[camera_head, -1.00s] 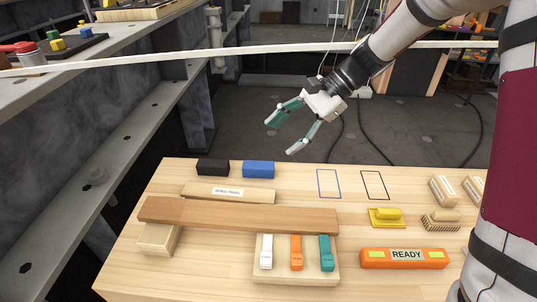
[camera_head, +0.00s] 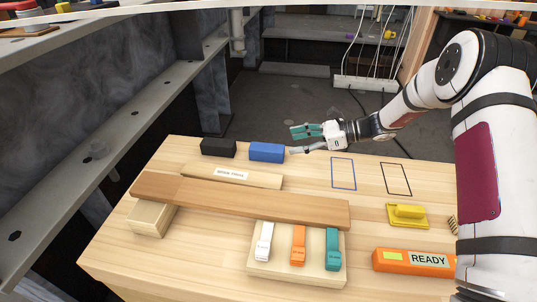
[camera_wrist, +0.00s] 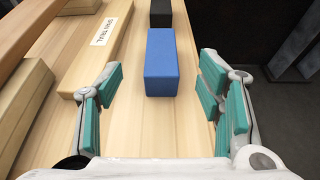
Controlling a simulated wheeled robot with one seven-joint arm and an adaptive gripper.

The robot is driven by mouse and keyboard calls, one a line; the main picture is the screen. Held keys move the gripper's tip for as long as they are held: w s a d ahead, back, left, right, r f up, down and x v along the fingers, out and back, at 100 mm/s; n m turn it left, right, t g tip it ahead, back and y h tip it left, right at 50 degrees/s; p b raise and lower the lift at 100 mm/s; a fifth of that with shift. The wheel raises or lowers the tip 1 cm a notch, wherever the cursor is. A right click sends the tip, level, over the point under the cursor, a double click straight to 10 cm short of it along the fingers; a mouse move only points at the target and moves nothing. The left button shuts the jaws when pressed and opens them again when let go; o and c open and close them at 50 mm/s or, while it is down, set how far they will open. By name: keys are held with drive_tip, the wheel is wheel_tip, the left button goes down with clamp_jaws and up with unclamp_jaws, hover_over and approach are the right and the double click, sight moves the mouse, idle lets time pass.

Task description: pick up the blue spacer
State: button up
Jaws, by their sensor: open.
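The blue spacer (camera_head: 267,152) is a small rectangular block lying near the back edge of the wooden table. In the wrist view the blue spacer (camera_wrist: 160,62) lies ahead of my gripper, lined up between its two fingers. My gripper (camera_head: 298,141) is just right of the spacer in the head view, with teal finger pads. In the wrist view my gripper (camera_wrist: 162,98) is open and empty, its fingers spread wider than the block. No touch with the spacer shows.
A black block (camera_head: 218,148) sits left of the spacer. A labelled wooden block (camera_head: 232,175) and a long wooden plank (camera_head: 240,202) lie in front. Blue (camera_head: 343,173) and black (camera_head: 396,178) outlines mark bare table to the right. The table's back edge is close.

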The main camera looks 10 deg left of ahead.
sight(269, 147)
drive_tip(key=x, duration=0.4)
drive_tip(key=shift+f+b, duration=0.1)
drive_tip(key=shift+b, duration=0.2)
drive_tip(key=b+x, duration=0.1)
drive_tip(key=x, duration=0.3)
drive_tip(key=shift+w+a+f, duration=0.15)
drive_tip(key=shift+a+f, duration=0.15)
drive_tip(key=shift+f, duration=0.05)
drive_tip(key=c, duration=1.3)
